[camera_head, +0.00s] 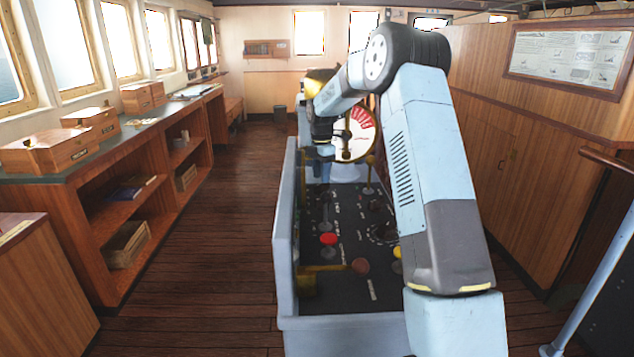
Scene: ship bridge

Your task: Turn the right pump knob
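A grey-blue console (287,240) with a dark top panel stands in the middle of the head view. On its panel are a red knob (328,239), a brownish-red knob (360,265) and a yellow knob (397,252) partly hidden by my arm. Darker knobs (376,205) sit farther back. I cannot tell which one is the right pump knob; my arm covers the panel's right side. My gripper (322,150) hangs over the far part of the console, beside a round red-and-white dial (360,130). Its fingers are too small and dark to read.
A wooden shelf counter (100,205) with boxes (90,122) runs along the windows at left. A wood-panelled wall (530,150) with a framed chart (570,55) stands at right, near a handrail (605,160). The plank floor (225,230) left of the console is clear.

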